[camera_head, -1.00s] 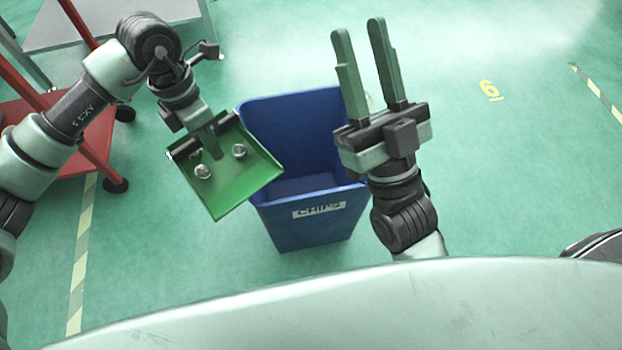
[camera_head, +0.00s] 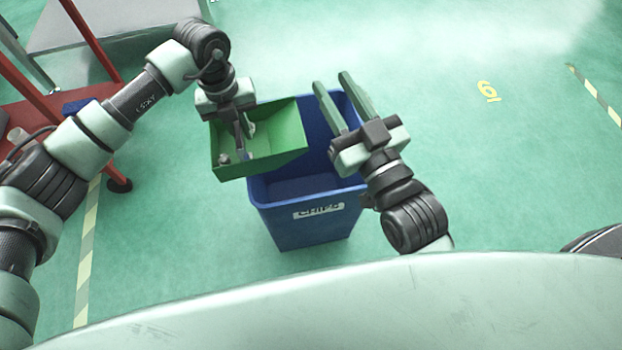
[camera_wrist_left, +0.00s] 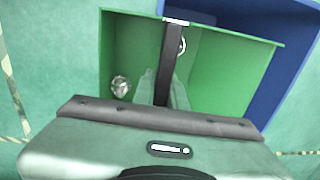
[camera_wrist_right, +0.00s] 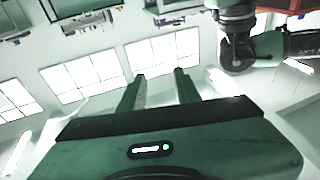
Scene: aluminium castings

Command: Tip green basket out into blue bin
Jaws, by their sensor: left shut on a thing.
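The green basket (camera_head: 285,135) is held over the left rim of the blue bin (camera_head: 305,228), which stands on the floor marked "CHIPS". My left gripper (camera_head: 241,140) is shut on the basket, reaching into it from above. A dark bar crosses the basket (camera_wrist_left: 225,75) in the left wrist view. A shiny casting (camera_wrist_left: 121,86) lies at the basket's left; a second one (camera_wrist_left: 182,44) shows partly behind the bar. My right gripper (camera_head: 330,82) is open and empty above the bin's right back side. The visible part of the bin floor looks empty.
A red cart (camera_head: 122,165) with a dark blue item on it stands at the left. A grey platform (camera_head: 110,25) is at the back left. Floor to the right of the bin is clear, with a striped line further right.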

